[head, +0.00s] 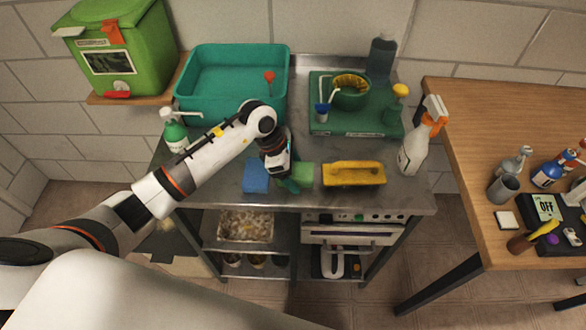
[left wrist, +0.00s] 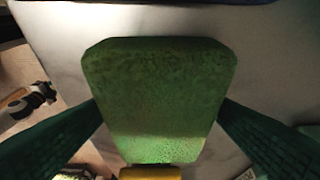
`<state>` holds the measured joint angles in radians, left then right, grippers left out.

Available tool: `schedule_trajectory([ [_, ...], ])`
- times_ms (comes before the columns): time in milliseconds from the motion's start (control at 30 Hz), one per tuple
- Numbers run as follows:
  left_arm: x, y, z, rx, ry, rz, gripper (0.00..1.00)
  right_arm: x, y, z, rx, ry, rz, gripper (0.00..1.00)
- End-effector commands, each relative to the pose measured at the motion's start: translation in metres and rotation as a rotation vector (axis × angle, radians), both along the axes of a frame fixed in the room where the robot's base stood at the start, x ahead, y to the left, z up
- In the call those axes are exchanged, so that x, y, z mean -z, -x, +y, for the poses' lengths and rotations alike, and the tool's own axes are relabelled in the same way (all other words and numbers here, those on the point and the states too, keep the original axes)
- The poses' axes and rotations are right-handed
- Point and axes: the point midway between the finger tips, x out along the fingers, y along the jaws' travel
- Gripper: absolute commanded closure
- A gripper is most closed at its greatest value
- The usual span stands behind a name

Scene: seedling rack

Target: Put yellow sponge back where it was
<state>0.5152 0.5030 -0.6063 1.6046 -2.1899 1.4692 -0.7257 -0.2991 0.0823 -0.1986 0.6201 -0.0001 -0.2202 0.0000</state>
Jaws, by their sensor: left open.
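A yellow block with a raised bar on top (head: 353,174), the only yellow sponge-like thing in view, lies on the steel counter; its edge shows at the bottom of the left wrist view (left wrist: 150,173). A green sponge (head: 304,175) lies to its left, and a blue sponge (head: 256,177) lies farther left. My left gripper (head: 289,184) is open, low over the counter at the green sponge. In the left wrist view the green sponge (left wrist: 158,95) shows between the two dark green fingers, with no clear contact. My right gripper is not in view.
A teal basin (head: 232,104) and a green tray (head: 330,128) holding a bowl stand behind. A green-and-white soap bottle (head: 175,134) is at left, a spray bottle (head: 413,150) at right. The steel counter (head: 395,192) has bare space by its front right edge.

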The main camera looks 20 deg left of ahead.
Motion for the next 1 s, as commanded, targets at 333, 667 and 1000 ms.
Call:
schedule_trajectory([
  [333, -0.04, 0.003, 0.016, 0.0, -0.001, -0.005, 0.2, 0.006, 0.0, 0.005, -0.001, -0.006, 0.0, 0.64],
  [667, -0.099, 0.011, 0.039, -0.001, -0.001, -0.001, 0.2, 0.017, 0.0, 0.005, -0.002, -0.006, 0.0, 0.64],
  [1000, -0.114, 0.013, 0.044, 0.001, 0.001, 0.002, 0.2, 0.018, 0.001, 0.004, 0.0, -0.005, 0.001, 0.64],
])
